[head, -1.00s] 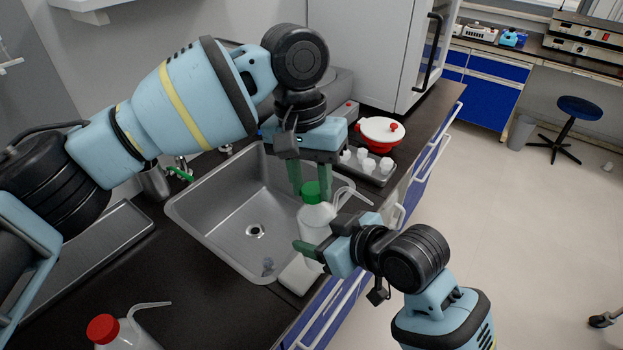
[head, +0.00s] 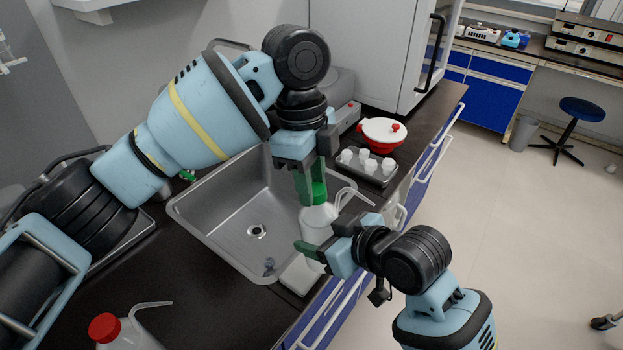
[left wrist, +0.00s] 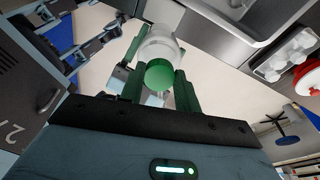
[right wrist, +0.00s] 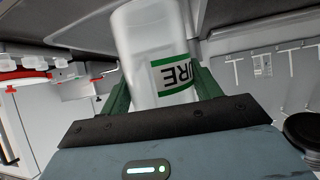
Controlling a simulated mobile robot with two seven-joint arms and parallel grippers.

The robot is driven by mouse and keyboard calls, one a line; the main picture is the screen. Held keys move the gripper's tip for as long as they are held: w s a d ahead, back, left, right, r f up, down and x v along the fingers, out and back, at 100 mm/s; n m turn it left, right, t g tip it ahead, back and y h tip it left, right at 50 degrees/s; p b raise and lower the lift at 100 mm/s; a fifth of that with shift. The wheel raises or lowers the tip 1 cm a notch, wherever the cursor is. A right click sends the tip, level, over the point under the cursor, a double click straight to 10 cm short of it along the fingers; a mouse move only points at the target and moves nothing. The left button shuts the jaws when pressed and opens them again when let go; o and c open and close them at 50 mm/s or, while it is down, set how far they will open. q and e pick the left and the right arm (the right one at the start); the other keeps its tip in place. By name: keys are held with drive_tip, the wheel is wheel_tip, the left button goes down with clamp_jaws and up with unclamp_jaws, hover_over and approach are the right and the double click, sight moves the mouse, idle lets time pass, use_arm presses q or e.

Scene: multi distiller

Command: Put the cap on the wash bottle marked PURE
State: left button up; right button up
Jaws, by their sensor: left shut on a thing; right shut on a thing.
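The wash bottle marked PURE (head: 318,224) is translucent white, held upright beside the sink; in the right wrist view its green-banded label reads "URE" (right wrist: 176,73). My right gripper (head: 308,246) is shut on the bottle's body. The green cap (head: 318,193) is at the bottle's top, with the white spout tube (head: 352,192) at its right. My left gripper (head: 312,190) is above, shut on the green cap from either side. In the left wrist view the cap (left wrist: 159,75) lies between the fingers, in line with the bottle (left wrist: 158,43). Whether the cap is seated is hard to tell.
The steel sink (head: 215,222) lies behind the bottle. A tray of small white cups (head: 366,168) and a red-and-white round vessel (head: 384,131) stand at the back right. A red-capped wash bottle (head: 118,334) stands at the front left. Floor is open at the right.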

use_arm(q)
drive_tip(key=m, duration=1.1)
drive_tip(key=shift+w+d, duration=0.1)
drive_tip(key=m, duration=0.4)
drive_tip(key=shift+d+m, duration=0.1)
drive_tip(key=shift+m, duration=0.2)
drive_tip(key=m, duration=0.6)
drive_tip(key=shift+d, duration=0.1)
drive_tip(key=o, duration=0.9)
drive_tip(key=shift+r, duration=0.1)
